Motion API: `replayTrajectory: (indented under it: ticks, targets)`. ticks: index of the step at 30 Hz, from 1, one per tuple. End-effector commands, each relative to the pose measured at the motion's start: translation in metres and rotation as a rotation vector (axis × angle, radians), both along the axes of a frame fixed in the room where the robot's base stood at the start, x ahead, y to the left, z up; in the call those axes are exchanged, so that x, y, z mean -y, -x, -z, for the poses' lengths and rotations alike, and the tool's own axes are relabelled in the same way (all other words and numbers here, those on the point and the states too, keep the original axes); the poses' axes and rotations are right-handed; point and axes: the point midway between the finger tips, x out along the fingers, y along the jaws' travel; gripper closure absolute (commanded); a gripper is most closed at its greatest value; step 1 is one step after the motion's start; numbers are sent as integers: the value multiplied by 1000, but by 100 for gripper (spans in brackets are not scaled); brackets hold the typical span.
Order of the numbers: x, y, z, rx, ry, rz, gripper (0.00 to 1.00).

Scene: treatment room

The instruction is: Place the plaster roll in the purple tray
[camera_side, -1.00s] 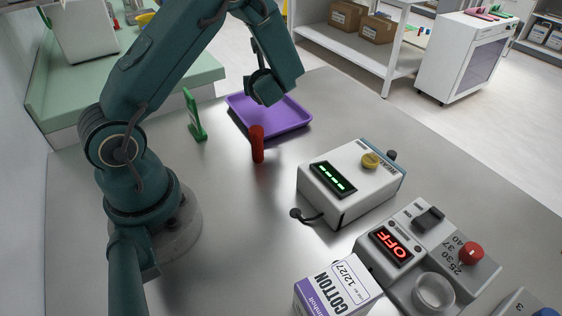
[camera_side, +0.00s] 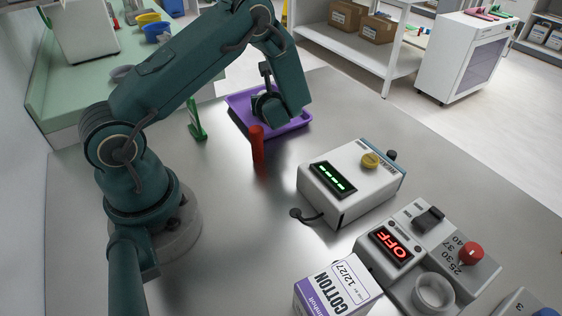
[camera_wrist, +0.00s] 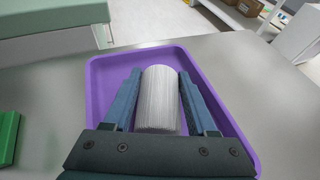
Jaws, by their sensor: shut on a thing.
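The purple tray (camera_side: 292,124) lies on the steel table behind the red cylinder, partly covered by my arm in the side view. It also fills the middle of the wrist view (camera_wrist: 104,82). My gripper (camera_wrist: 159,88) is shut on the white plaster roll (camera_wrist: 159,100), one finger on each side of it. The roll appears over the tray in the wrist view; whether it touches the tray floor cannot be told. In the side view my gripper (camera_side: 268,108) is low over the tray, and the roll is hidden there.
A red cylinder (camera_side: 257,145) stands in front of the tray. A green object (camera_side: 196,122) stands left of it. A white device (camera_side: 350,182), a grey device with an OFF display (camera_side: 392,247) and a cotton box (camera_side: 337,290) stand at right and front. The table's middle is clear.

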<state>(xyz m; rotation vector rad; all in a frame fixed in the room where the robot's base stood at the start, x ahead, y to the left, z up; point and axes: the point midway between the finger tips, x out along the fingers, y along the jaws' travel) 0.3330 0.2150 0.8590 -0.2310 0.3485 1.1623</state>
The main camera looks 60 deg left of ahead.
Motion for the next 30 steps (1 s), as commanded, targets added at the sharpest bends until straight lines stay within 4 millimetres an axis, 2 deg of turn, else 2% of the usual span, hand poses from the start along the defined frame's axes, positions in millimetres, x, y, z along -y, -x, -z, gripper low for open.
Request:
replayTrajectory:
  ticks: [1,2,3,15,20,30]
  targets:
    - [0,0,0,0,0,0,31]
    - [0,0,0,0,0,0,20]
    - [0,0,0,0,0,0,13]
    - [1,0,-4,2,1,0,13]
    - [24,8,-13,0,0,6,13]
    - [83,33,-40,4,-1,5,13]
